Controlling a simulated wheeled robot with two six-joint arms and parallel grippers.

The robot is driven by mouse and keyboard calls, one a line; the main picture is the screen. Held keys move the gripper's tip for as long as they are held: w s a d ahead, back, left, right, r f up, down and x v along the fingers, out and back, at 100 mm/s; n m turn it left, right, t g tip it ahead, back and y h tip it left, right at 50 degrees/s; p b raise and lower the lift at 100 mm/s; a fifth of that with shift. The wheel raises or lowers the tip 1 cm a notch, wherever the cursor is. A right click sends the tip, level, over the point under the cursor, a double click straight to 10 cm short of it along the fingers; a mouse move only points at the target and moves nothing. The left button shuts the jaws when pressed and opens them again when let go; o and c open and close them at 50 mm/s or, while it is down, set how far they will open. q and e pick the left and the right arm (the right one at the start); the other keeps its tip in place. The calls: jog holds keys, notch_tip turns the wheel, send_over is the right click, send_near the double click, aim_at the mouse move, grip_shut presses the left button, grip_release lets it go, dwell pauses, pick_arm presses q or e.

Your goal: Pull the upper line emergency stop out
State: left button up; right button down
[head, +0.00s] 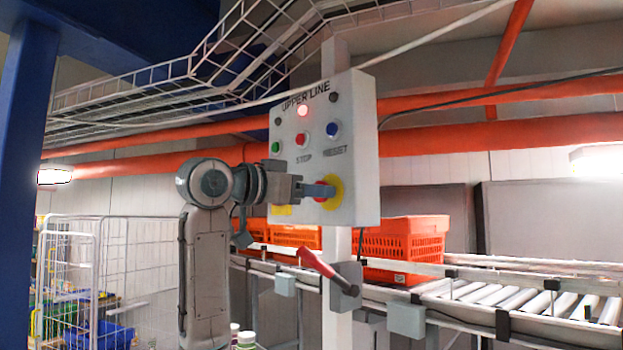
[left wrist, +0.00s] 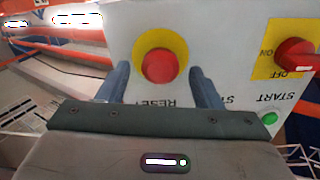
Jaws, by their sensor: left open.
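The upper line emergency stop is a red mushroom button (left wrist: 160,65) on a yellow disc, on the white "UPPER LINE" panel (head: 355,140). In the head view its yellow disc (head: 336,186) shows behind my left gripper (head: 324,191), which hides most of the red button. In the left wrist view, turned upside down, my left gripper (left wrist: 159,72) is open, with one blue-grey finger on each side of the button. Gaps show between the fingers and the red cap. My right gripper is not in view.
A red ON/OFF rotary switch (left wrist: 297,53) sits beside the stop. A red lamp (head: 303,110) is lit above the push buttons. Below the panel is a red lever (head: 316,262). An orange tote (head: 403,242) stands on the conveyor behind; a wire cage (head: 125,250) stands left.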

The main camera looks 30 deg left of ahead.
pick_arm(q)
jog(key=shift+w, duration=0.35)
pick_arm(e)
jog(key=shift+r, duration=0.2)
pick_arm(q)
grip_shut()
jog(key=shift+s+a+f, duration=0.1)
jog(key=shift+s, duration=0.4)
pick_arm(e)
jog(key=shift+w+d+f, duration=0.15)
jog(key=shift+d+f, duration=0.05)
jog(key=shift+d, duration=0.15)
pick_arm(q)
jog(key=shift+c, duration=2.2)
grip_release()
jog(key=o, duration=0.4)
jog(key=shift+s, duration=0.2)
jog(key=shift+o, duration=0.2)
jog(key=shift+s+a, duration=0.1)
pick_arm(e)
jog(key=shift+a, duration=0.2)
pick_arm(q)
jog(key=shift+b, duration=0.3)
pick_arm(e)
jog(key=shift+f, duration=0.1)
